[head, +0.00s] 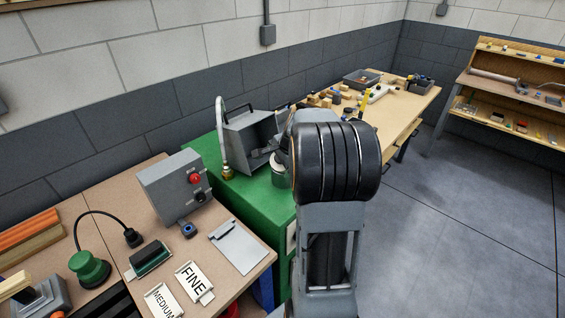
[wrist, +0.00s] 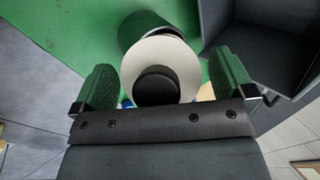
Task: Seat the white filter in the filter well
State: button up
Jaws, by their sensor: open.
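The white filter (wrist: 179,56) shows in the wrist view as a pale round disc with a black round centre, between my fingers. My gripper (wrist: 164,80) is open, its green pads apart on either side of the disc, with a visible gap on each side. A dark green-grey round cup (wrist: 136,27), which looks like the filter well, shows partly behind the disc, offset up and left. In the head view a grey-green cylinder (head: 281,181) with a pale top stands on the green cabinet. I cannot tell whether the filter is seated; my arm hides part of the area.
A grey open-fronted box (head: 250,133) stands beside the cylinder on the green cabinet (head: 235,190); its wall is close to my right finger in the wrist view. A control box (head: 172,187) and FINE card (head: 194,282) are on the left bench. Floor at right is clear.

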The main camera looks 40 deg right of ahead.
jog(key=shift+c, duration=0.4)
jog(key=c, duration=1)
jog(key=shift+r, duration=0.1)
jog(key=shift+r, duration=0.5)
notch_tip(320, 180, up, 2)
jog(key=shift+r, duration=0.15)
jog(key=s+d+r+b, duration=0.1)
jog(key=s+r, duration=0.2)
jog(key=s, duration=0.1)
jog(key=s+d+r+b, duration=0.1)
jog(key=s+r, duration=0.2)
jog(key=s, duration=0.2)
jog(key=s+d+r+b, duration=0.1)
jog(key=s+r, duration=0.2)
jog(key=s, duration=0.1)
jog(key=shift+s+d+r, duration=0.25)
jog(key=shift+s+r, duration=0.05)
